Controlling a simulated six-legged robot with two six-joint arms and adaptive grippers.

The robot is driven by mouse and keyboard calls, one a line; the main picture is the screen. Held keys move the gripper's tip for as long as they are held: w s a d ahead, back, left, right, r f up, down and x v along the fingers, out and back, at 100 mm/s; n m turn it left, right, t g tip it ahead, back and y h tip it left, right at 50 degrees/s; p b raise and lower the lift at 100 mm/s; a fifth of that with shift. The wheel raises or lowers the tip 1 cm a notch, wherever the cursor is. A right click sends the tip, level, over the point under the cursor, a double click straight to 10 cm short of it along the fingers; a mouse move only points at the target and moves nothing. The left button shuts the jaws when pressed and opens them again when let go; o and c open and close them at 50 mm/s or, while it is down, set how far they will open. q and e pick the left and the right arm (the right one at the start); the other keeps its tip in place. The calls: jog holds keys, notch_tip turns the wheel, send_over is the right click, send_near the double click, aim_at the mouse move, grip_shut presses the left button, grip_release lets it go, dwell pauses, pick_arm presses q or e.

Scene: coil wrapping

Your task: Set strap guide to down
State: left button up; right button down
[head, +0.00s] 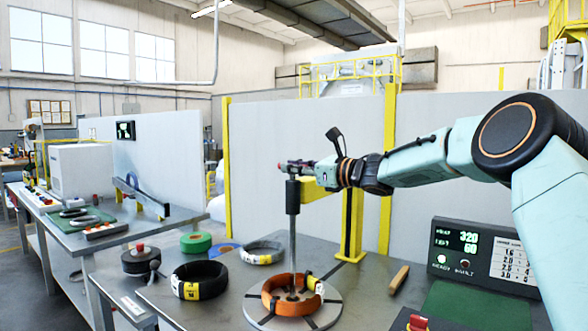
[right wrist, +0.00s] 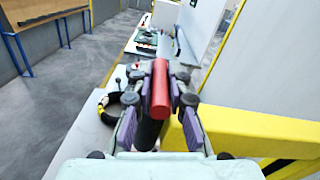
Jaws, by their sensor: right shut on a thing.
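The strap guide (head: 293,196) is a dark sleeve on a thin vertical rod, beside the end of a yellow arm on a yellow post (head: 351,225). The rod reaches down into the middle of the orange coil (head: 279,293) on the round turntable (head: 250,310). At the guide's top, my right gripper (head: 296,169) is shut on a red handle. In the right wrist view, the red handle (right wrist: 160,85) lies between both fingers, with a dark cylinder below it. The fingers hide part of the handle. My left gripper is not in view.
A black coil (head: 199,280), a coil with a yellow label (head: 262,252) and a green roll (head: 196,242) lie left of the turntable. A wooden handle (head: 399,279) and a control panel (head: 483,253) are at right. Grey partitions stand behind.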

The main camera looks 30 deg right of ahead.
jog(key=shift+f+b, duration=0.35)
jog(key=shift+f, duration=0.5)
jog(key=c, duration=1.7)
grip_release()
jog(key=o, duration=0.3)
jog(key=shift+s+d+r, duration=0.1)
jog(key=shift+o, duration=0.5)
jog(key=shift+r, duration=0.1)
jog(key=v, duration=0.7)
